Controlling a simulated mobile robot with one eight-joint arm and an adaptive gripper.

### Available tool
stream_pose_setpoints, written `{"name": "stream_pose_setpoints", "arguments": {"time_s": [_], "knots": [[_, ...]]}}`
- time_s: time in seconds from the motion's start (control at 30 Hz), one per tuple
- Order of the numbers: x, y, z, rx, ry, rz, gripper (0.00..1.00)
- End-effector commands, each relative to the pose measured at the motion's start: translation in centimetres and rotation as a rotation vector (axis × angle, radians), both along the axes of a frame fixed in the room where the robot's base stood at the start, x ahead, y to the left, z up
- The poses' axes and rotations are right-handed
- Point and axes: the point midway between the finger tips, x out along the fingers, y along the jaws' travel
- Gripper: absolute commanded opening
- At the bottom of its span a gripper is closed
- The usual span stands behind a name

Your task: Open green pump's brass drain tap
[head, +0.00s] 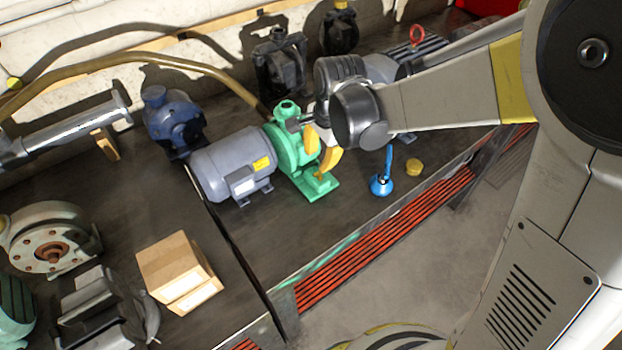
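The green pump (284,152) stands on the dark bench, joined to a grey motor (228,165) with a yellow label. My gripper (320,153) reaches in from the right to the pump's front right side. Its two yellow fingers show close together against the pump, with a narrow gap between them. The brass drain tap cannot be made out; the fingers and wrist cover that side of the pump. I cannot tell whether the fingers touch the tap or hold anything.
A blue upright tool (381,185) and a small yellow knob-like piece (414,168) stand right of the pump near the bench edge. A blue pump (174,122) and dark pumps (281,65) stand behind. A wooden block (178,270) lies front left. A brown hose (150,58) arches behind.

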Motion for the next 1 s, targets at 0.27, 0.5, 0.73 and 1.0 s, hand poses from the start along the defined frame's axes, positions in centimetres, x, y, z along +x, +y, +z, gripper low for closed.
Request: {"name": "stream_pose_setpoints", "arguments": {"time_s": [0.27, 0.5, 0.73, 1.0], "knots": [[0.9, 0.5, -5.5, -0.001, 0.001, 0.002, 0.32], [1.5, 0.9, -8.9, -0.001, 0.001, 0.002, 0.32], [1.6, 1.0, -9.7, -0.001, 0.001, 0.002, 0.32], [1.6, 1.0, -9.6, -0.001, 0.001, 0.002, 0.04]]}}
